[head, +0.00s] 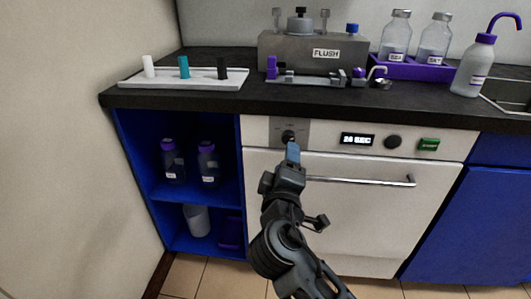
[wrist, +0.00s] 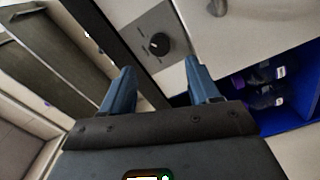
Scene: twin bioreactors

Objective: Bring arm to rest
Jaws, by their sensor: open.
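My gripper (head: 293,152) is raised in front of the white appliance's panel, close to a black knob (head: 289,136) on a grey plate. In the wrist view my gripper (wrist: 155,88) has its two blue fingers spread wide with nothing between them. The knob (wrist: 158,44) shows beyond the fingertips in that view, apart from them. My arm reaches up from the bottom of the head view. The gap between fingertips and knob is hard to judge in the head view.
The white appliance (head: 350,230) has a bar handle (head: 360,181), a display (head: 357,140) and a green button (head: 429,145). The dark counter (head: 200,103) above carries a white tray (head: 215,84), a FLUSH unit (head: 305,58) and bottles. An open blue cabinet (head: 130,150) holds purple-capped bottles at left.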

